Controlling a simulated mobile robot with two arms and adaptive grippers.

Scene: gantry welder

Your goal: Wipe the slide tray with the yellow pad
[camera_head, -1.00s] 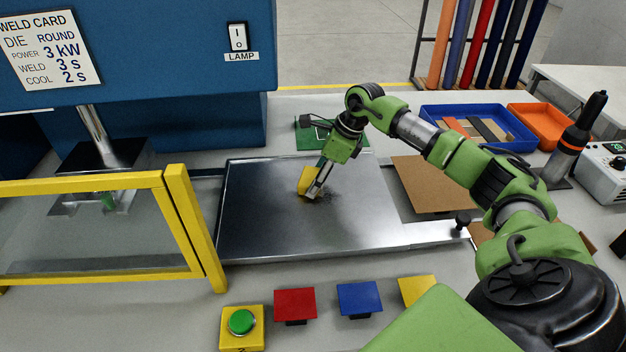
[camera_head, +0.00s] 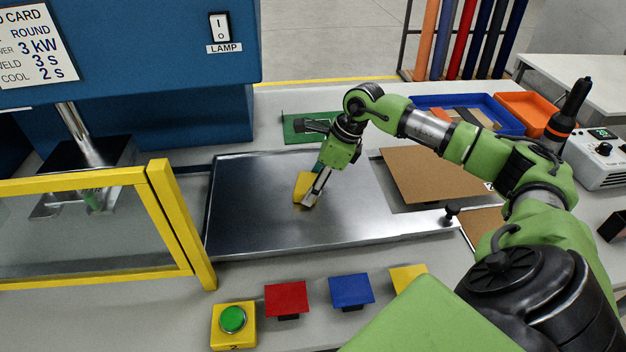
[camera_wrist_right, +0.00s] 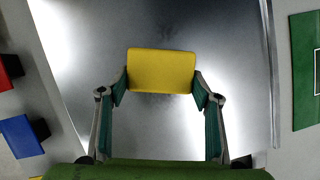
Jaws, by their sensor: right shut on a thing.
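The metal slide tray (camera_head: 250,215) lies flat on the bench in the middle of the head view. It also fills most of the right wrist view (camera_wrist_right: 80,60). My right gripper (camera_head: 310,195) is shut on the yellow pad (camera_head: 302,187) over the middle of the tray. The pad's lower edge appears to touch the tray. In the right wrist view the pad (camera_wrist_right: 161,70) sits between the two fingertips (camera_wrist_right: 161,85). A faint dark trace shows on the tray by the pad. My left gripper is not in view.
A yellow-framed clear guard (camera_head: 168,215) stands left of the tray, by the blue welder (camera_head: 130,60). A green button (camera_head: 232,319) and red (camera_head: 286,298), blue (camera_head: 351,290) and yellow plates line the front. A brown board (camera_head: 430,175) lies right; a black knob (camera_head: 452,214) stands on the tray's right end.

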